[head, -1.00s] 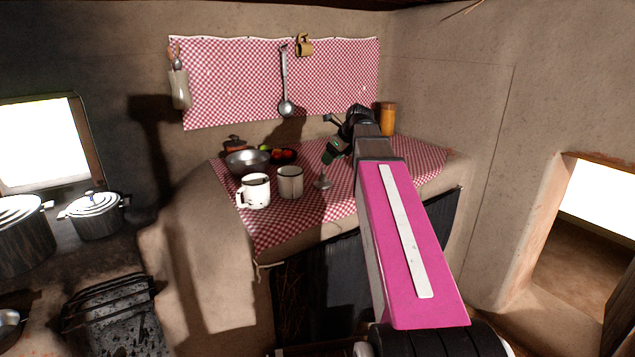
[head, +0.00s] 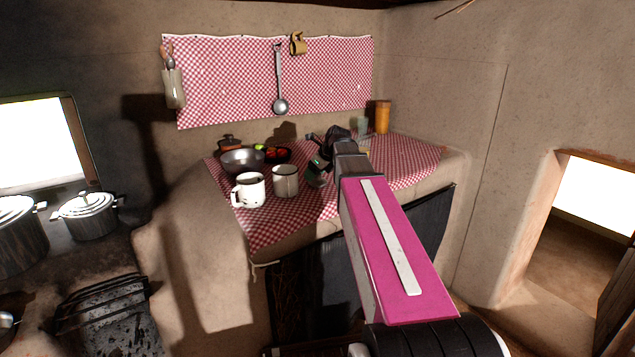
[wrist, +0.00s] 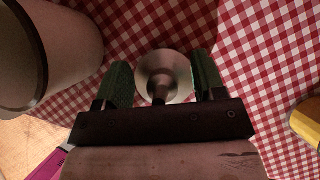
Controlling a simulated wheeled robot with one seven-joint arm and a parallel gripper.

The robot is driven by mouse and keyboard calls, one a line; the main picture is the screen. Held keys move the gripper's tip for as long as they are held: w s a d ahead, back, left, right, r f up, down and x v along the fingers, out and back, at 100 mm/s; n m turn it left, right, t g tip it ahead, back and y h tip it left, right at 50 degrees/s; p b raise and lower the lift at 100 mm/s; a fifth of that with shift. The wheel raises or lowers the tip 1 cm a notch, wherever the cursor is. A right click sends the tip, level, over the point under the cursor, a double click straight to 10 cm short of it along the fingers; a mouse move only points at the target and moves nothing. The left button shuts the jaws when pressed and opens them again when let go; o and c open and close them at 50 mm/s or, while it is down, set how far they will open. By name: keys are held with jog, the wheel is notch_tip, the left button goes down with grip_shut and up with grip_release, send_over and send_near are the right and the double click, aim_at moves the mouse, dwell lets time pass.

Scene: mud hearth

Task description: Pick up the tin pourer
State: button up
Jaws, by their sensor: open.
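The tin pourer (wrist: 172,68) is a small grey metal piece with a round, flared base and a narrow upright stem. In the wrist view it shows between the two green finger pads of my gripper (wrist: 163,82), with a gap on each side. My gripper is open. In the head view my gripper (head: 318,166) is low over the checked cloth, and the pourer (head: 316,181) is partly hidden by it. I cannot tell the exact height of the fingers around the stem.
A pale cup with a dark rim (wrist: 50,50) stands close to the left finger; the head view shows it (head: 286,181) beside a white mug (head: 249,190). A metal bowl (head: 241,161) is behind. A yellow object (wrist: 307,122) lies at the right.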

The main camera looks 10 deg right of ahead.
jog(key=shift+c, duration=0.3)
jog(key=c, duration=0.9)
jog(key=shift+c, duration=0.2)
